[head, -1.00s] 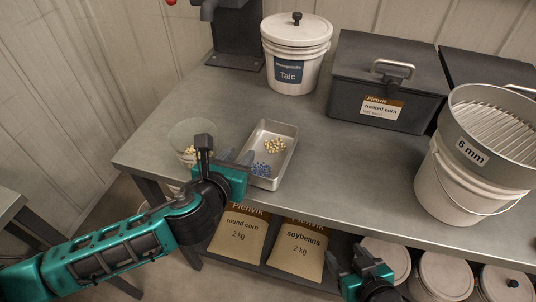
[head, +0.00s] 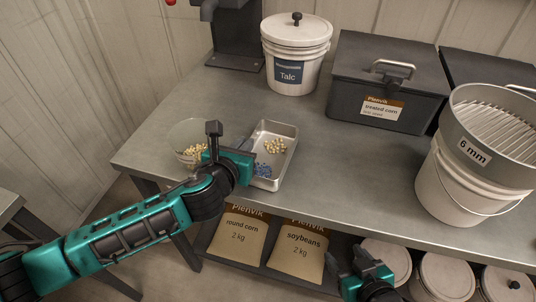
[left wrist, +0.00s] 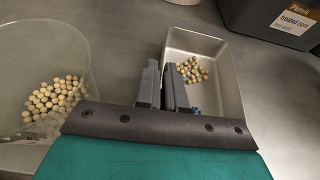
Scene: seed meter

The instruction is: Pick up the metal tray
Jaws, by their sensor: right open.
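The metal tray (head: 287,161) sits on the grey workbench, with pale corn seeds and blue seeds inside; it also shows in the left wrist view (left wrist: 228,75). My left gripper (head: 246,148) is at the tray's left wall. In the left wrist view its fingers (left wrist: 163,85) are close together, one on each side of that wall, and look closed on it. My arm hides part of the tray's near left side in the head view. My right gripper (head: 352,266) is open and empty at the bottom of the head view, in front of the bench, away from the tray.
A clear container of pale seeds (head: 186,136) stands just left of the tray. A Talc bucket (head: 296,60), a treated corn box (head: 385,85) and a bucket with a 6 mm sieve (head: 452,190) stand on the bench (head: 345,160). The bench is clear right of the tray.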

